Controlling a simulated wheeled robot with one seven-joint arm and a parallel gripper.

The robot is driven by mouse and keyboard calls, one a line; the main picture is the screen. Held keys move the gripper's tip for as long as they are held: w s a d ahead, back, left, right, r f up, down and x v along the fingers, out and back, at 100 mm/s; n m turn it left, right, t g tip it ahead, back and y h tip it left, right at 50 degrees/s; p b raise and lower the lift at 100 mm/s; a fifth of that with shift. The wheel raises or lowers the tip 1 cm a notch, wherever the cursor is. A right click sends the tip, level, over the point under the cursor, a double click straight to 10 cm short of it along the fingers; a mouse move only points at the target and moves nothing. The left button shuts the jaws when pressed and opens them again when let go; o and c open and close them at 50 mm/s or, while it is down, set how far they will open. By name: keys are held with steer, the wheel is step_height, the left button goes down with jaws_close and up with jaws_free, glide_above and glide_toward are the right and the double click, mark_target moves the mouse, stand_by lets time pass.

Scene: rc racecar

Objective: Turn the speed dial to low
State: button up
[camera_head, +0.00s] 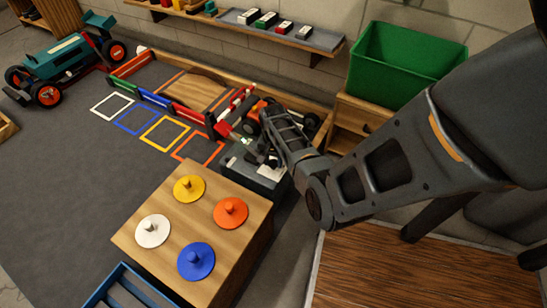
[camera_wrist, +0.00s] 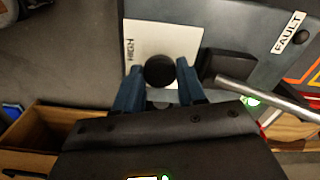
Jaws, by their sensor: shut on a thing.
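The speed dial (camera_wrist: 159,71) is a round black knob on a white plate (camera_wrist: 140,38) marked HIGH, seen in the wrist view. The plate is on a dark grey control box (camera_wrist: 235,22). My gripper (camera_wrist: 158,76) has its two blue fingers on either side of the knob and is shut on it. Any pointer mark and the LOW label are hidden. In the head view the control box (camera_head: 250,178) stands behind the wooden peg table, and my gripper (camera_head: 268,160) reaches down over it; the dial is hidden there.
A FAULT label (camera_wrist: 290,33) and a metal lever (camera_wrist: 268,99) are close to the right of my fingers. The wooden table with several coloured knobbed discs (camera_head: 150,240) stands in front. A green bin (camera_head: 405,65) is behind my arm. The grey floor mat (camera_head: 80,190) is open at left.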

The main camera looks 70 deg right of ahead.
mark_target(273, 162)
steer(key=n+p, duration=0.2)
steer(key=n, duration=0.3)
steer(key=shift+n, duration=0.3)
stand_by(0.4)
steer(key=o, duration=1.1)
steer(key=shift+c, duration=0.2)
steer(key=shift+r, duration=0.1)
step_height(273, 162, up, 8)
steer(key=p, duration=0.4)
steer(key=shift+f, duration=0.2)
